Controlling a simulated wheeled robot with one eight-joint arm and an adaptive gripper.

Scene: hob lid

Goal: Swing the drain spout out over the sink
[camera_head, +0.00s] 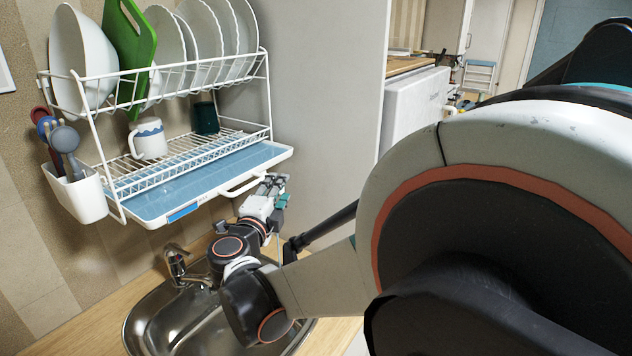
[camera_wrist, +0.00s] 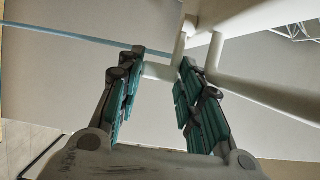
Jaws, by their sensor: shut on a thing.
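The blue-bottomed drip tray (camera_head: 190,182) is under the dish rack. A slim white bar (camera_head: 240,187) runs along its front right edge; it looks like the drain spout, though its far end is hidden behind my gripper. My gripper (camera_head: 272,186) is at the right end of this bar, beside the tray's right corner. In the wrist view, my gripper (camera_wrist: 160,75) has its teal-padded fingers on both sides of a white bar (camera_wrist: 160,71) and is shut on it. The bar joins other white parts above. The steel sink (camera_head: 180,318) is below, partly hidden by my arm.
A white wire dish rack (camera_head: 185,83) holds plates, a bowl, a green board and two mugs. A utensil cup (camera_head: 78,195) hangs at its left. A tap (camera_head: 177,262) stands at the sink's back. A pale panel (camera_head: 315,90) rises close behind my gripper.

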